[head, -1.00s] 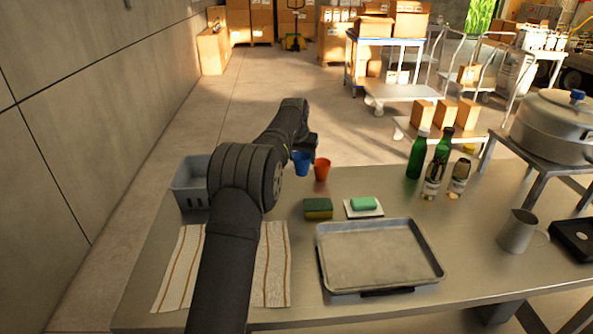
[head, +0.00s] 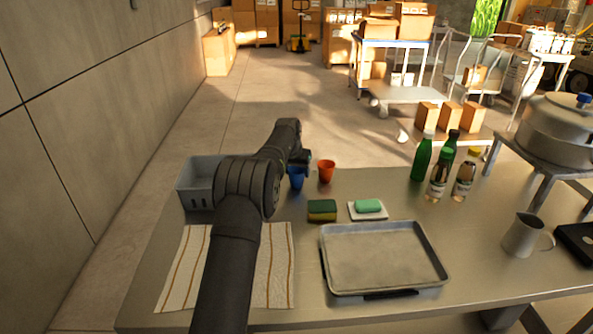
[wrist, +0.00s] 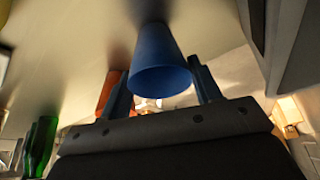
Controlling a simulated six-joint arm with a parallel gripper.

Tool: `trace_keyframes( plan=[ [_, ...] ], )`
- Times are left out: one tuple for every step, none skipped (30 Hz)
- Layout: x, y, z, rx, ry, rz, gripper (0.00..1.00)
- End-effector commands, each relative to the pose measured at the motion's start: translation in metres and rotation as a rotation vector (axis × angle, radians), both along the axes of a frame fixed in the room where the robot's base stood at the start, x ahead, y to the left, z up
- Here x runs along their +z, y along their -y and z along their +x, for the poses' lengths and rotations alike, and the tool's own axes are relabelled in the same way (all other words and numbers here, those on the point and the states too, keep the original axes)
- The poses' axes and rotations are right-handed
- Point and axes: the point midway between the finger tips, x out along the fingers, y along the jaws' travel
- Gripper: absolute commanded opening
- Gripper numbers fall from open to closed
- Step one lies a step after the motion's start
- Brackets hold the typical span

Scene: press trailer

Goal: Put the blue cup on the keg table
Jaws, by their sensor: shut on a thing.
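The blue cup (head: 296,179) is at the far edge of the metal worktable, left of the orange-red cup, partly hidden by my arm. My gripper (head: 301,168) is shut on it; in the wrist view the blue cup (wrist: 158,60) sits between the two fingers (wrist: 162,88). I cannot tell whether its base touches the worktable. A low metal table (head: 548,168) at the right bears a large round lidded vessel (head: 560,128); I take this to be the keg table.
Orange-red cup (head: 327,171) stands close right of the blue cup. Several bottles (head: 422,158) stand farther right. Sponge (head: 322,210), soap dish (head: 367,210), tray (head: 385,258), pitcher (head: 522,236), grey bin (head: 197,184) and striped cloth (head: 275,265) occupy the worktable.

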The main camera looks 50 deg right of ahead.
Motion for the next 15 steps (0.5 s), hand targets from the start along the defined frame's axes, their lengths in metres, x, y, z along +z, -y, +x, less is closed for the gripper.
trace_keyframes(
  plan=[
    [-0.0021, -0.0001, -0.0002, 0.0, 0.0, 0.001, 0.36],
    [-0.0014, 0.0, -0.0001, 0.0, 0.0, 0.001, 0.64],
    [-0.0013, 0.0, -0.0001, 0.0, 0.0, 0.0, 0.71],
    [-0.0013, 0.0, -0.0001, 0.0, 0.0, 0.001, 0.77],
    [-0.0013, 0.0, -0.0001, 0.0, 0.0, 0.001, 0.8],
    [-0.0013, 0.0, -0.0001, 0.0, 0.0, 0.0, 0.8],
    [-0.0013, 0.0, -0.0001, 0.0, 0.0, 0.0, 0.8],
    [-0.0012, -0.0001, -0.0001, 0.0, 0.0, 0.0, 0.8],
    [-0.0012, -0.0001, -0.0001, 0.0, 0.0, 0.0, 0.8],
    [-0.0012, -0.0001, -0.0001, 0.0, 0.0, 0.001, 0.8],
    [-0.0012, -0.0001, -0.0001, 0.0, 0.0, 0.0, 0.8],
    [-0.001, 0.0, -0.0001, 0.0, 0.0, 0.0, 0.8],
    [-0.0004, -0.0001, 0.0, 0.0, 0.0, 0.0, 0.8],
    [0.0008, 0.0, 0.0, 0.0, 0.0, 0.0, 0.8],
    [0.0033, 0.0, 0.0, 0.0, 0.0, -0.001, 0.8]
  ],
)
